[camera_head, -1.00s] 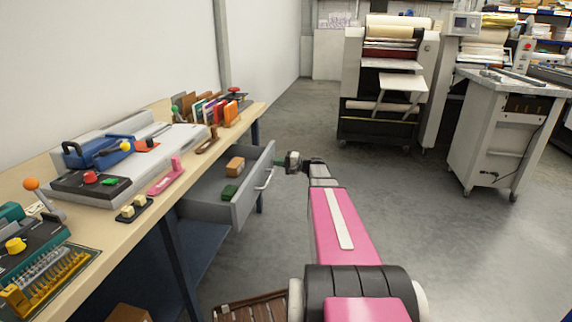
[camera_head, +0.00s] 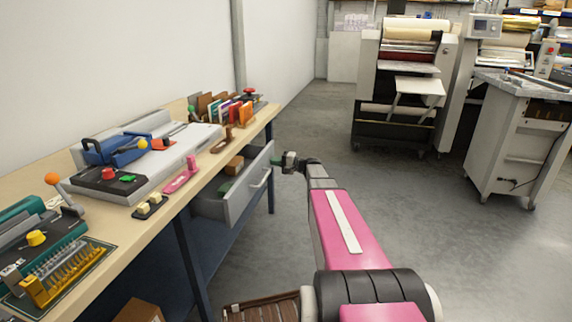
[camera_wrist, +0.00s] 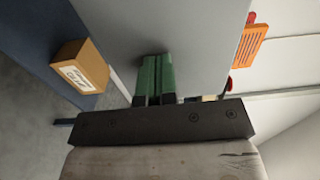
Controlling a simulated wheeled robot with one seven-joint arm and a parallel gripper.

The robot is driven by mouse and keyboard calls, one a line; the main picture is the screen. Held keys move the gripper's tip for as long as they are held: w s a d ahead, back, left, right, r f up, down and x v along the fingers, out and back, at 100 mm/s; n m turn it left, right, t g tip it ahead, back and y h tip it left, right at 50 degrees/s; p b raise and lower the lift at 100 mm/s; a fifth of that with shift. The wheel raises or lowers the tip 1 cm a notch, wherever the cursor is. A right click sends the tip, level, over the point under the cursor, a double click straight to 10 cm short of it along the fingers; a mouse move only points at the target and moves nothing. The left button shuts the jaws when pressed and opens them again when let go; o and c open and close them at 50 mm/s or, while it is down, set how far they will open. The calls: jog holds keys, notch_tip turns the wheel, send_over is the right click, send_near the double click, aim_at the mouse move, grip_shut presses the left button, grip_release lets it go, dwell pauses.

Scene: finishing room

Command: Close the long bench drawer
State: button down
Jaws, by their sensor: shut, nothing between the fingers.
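The long bench drawer (camera_head: 238,204) is a grey drawer under the wooden bench top (camera_head: 150,222). It stands partly open, its front panel and pale bar handle (camera_head: 262,178) facing the aisle. A brown block (camera_head: 234,164) and a partly hidden green block (camera_head: 226,186) lie inside. My gripper (camera_head: 276,160) is at the far upper end of the drawer front, its green fingers shut and empty. In the wrist view the fingers (camera_wrist: 154,75) point at a pale grey panel (camera_wrist: 185,35) and seem to meet it; exact contact is hard to tell.
A lever machine (camera_head: 125,150), a row of coloured samples (camera_head: 222,110) and a teal binding machine (camera_head: 40,250) stand on the bench. Dark bench legs (camera_head: 190,255) stand below. A cardboard box (camera_wrist: 80,72) shows in the wrist view. The floor to the right is clear up to the large machines.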

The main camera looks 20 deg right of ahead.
aim_at(248, 163)
jog(key=x, duration=1.4)
jog(key=shift+w+a, duration=0.2)
jog(key=shift+a, duration=0.05)
jog(key=shift+w+a, duration=0.1)
jog(key=shift+s+d, duration=0.35)
jog(key=shift+d, duration=0.05)
jog(key=v, duration=1.3)
jog(key=s+a+f+n+g+h, duration=0.2)
jog(key=s+a+f+g+h, duration=0.15)
jog(key=s+f, duration=0.4)
jog(key=s+a+f+n+g+h, duration=0.1)
jog(key=s+a+f+g+h, duration=0.25)
jog(key=s, duration=0.75)
jog(key=s+d+f+n+g+h, duration=0.1)
jog(key=s+f+h, duration=0.1)
jog(key=s+h, duration=0.2)
jog(key=s+d+f+n+g+h, duration=0.1)
jog(key=s+h, duration=0.3)
jog(key=s, duration=0.7)
jog(key=shift+s+d+f+n+h, duration=0.3)
jog(key=shift+s+d+f+n, duration=0.15)
jog(key=shift+d, duration=0.4)
